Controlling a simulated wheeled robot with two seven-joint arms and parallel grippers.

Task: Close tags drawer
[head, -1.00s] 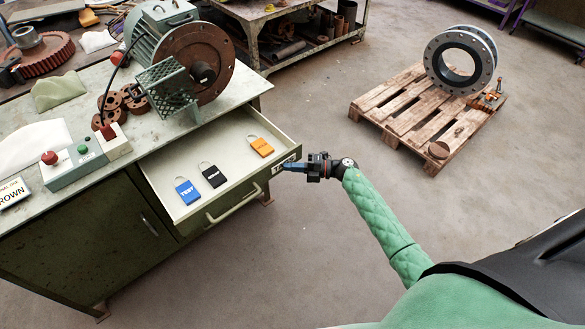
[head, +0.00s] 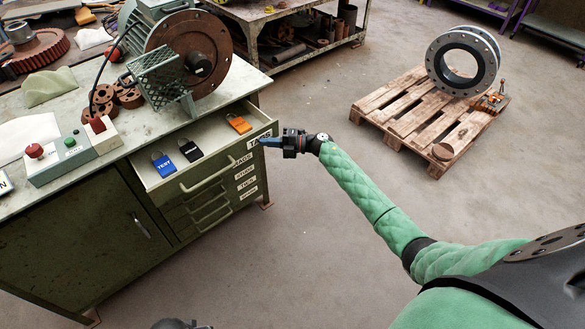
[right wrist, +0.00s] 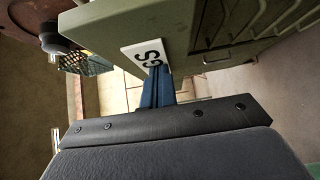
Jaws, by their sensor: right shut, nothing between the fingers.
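The tags drawer (head: 208,172) is partly open at the front of the green cabinet, its handle facing out. Inside lie a blue tag (head: 162,164), a black tag (head: 190,150) and an orange tag (head: 238,123). My right gripper (head: 263,141) is shut and empty, its blue fingertips at the label on the right end of the drawer front. In the right wrist view the fingertips (right wrist: 157,84) meet the white label (right wrist: 147,56), partly covering it; they seem to touch the front.
Several labelled drawers (head: 244,183) sit shut below. The bench top (head: 133,125) carries a motor (head: 190,62) and a button box (head: 65,158). A pallet (head: 420,115) with a flanged pipe (head: 463,60) stands at right. The floor in front of the cabinet is clear.

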